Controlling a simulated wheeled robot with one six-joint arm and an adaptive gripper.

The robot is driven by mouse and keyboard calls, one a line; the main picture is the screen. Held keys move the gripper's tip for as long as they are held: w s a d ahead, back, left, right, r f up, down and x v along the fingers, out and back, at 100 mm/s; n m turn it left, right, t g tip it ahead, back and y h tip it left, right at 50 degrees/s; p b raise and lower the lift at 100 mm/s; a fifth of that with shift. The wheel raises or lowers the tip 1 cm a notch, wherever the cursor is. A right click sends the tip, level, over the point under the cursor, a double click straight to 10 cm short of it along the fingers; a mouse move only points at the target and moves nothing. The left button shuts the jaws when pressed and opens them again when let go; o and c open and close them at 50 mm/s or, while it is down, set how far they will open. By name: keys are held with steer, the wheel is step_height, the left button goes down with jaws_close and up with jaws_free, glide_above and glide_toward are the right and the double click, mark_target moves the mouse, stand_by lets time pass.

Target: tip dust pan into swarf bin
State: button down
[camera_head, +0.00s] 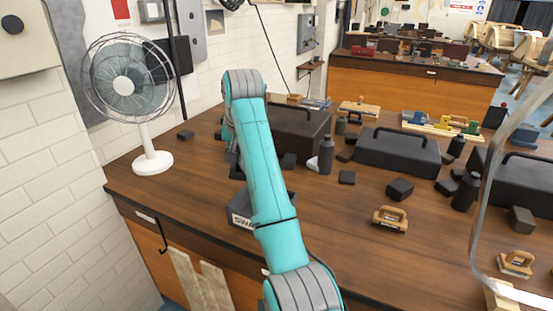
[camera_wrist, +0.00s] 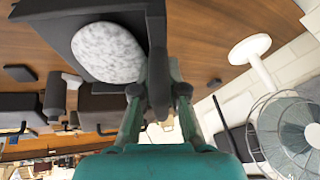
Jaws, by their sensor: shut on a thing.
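The swarf bin (camera_head: 243,219), a dark box with a white label reading "SWA…", stands near the front edge of the bench in the head view, partly hidden by my arm. In the wrist view a dark square-edged shape, which looks like the bin (camera_wrist: 62,30), frames a pale speckled round mass (camera_wrist: 108,52). My gripper (camera_wrist: 158,92) is shut on the dark dust pan (camera_wrist: 156,45), seen nearly edge-on beside that mass, so the pan looks steeply tilted. Whether the pan touches the bin I cannot tell. My arm hides most of the gripper in the head view.
A white fan (camera_head: 125,85) stands at the bench's left end. A large dark case (camera_head: 298,130) is behind my arm, with a dark bottle (camera_head: 326,155) close by. Another dark case (camera_head: 398,153), small blocks and a wooden-handled tool (camera_head: 389,219) lie to the right.

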steer(key=shift+a+r, duration=0.2)
steer(key=shift+a, duration=0.1)
steer(key=shift+w+d+r+y, duration=0.1)
steer(key=shift+d+r+y, duration=0.1)
steer(key=shift+d+y, duration=0.35)
steer(key=shift+d+r+y, duration=0.15)
steer(key=shift+d+y, duration=0.15)
steer(key=shift+y, duration=0.35)
steer(key=d+y, duration=0.1)
steer(key=d+r+m+y, duration=0.1)
steer(key=y, duration=0.1)
steer(key=shift+w+r+y, duration=0.1)
steer(key=shift+y, duration=0.2)
steer(key=d+y, duration=0.1)
steer(key=y, duration=0.1)
steer(key=d+m+y, duration=0.1)
steer(key=d+y, duration=0.3)
steer(key=shift+w+m, duration=0.3)
steer(key=shift+m, duration=0.1)
steer(key=shift+w, duration=0.1)
